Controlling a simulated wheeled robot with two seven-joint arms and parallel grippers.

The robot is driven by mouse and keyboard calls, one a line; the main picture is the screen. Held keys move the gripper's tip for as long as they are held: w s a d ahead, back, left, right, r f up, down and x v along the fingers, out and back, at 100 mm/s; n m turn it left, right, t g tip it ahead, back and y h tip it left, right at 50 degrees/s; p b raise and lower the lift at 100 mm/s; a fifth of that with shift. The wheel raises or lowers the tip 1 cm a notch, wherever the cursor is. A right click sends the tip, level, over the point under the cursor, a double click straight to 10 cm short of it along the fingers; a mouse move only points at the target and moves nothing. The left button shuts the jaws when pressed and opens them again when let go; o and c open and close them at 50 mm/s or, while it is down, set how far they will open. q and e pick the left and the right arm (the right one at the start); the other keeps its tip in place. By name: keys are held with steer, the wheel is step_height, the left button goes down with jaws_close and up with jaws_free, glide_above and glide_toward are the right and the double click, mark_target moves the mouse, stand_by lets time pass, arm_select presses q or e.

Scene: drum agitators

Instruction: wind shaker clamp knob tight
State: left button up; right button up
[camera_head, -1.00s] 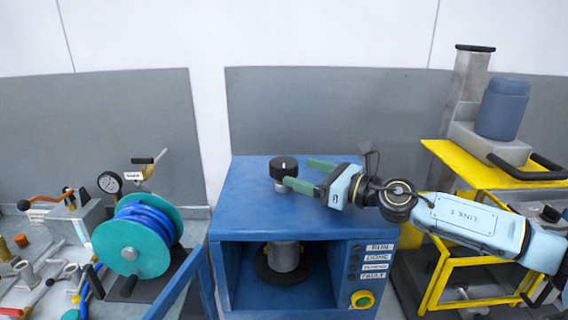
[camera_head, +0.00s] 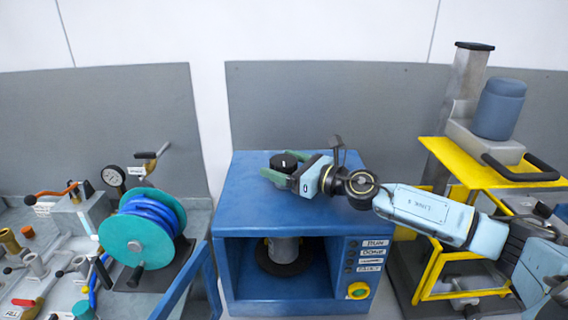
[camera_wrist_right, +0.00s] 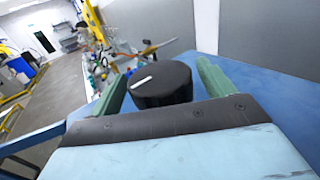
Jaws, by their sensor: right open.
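The clamp knob (camera_head: 284,162) is black and round with a white mark, on top of the blue shaker cabinet (camera_head: 245,200). My right gripper (camera_head: 280,167) reaches in from the right with its green fingers open, one on each side of the knob. In the right wrist view the knob (camera_wrist_right: 160,84) sits between the two spread fingers, and gaps show beside it. A grey metal can (camera_head: 284,249) stands on a dark round plate inside the cabinet's open bay. My left gripper is not in view.
The cabinet's front has labelled buttons and a yellow-ringed green button (camera_head: 358,290). A blue door (camera_head: 185,285) swings out at the left. A teal hose reel (camera_head: 140,232) stands left, and a yellow cart (camera_head: 450,165) stands right. The rest of the cabinet top is clear.

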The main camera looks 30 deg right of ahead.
steer(key=c, duration=1)
steer(key=shift+o, duration=0.2)
steer(key=shift+r+m+t+h+p, duration=0.15)
steer(key=shift+m+t+h+p, duration=0.2)
steer(key=shift+m+h, duration=0.25)
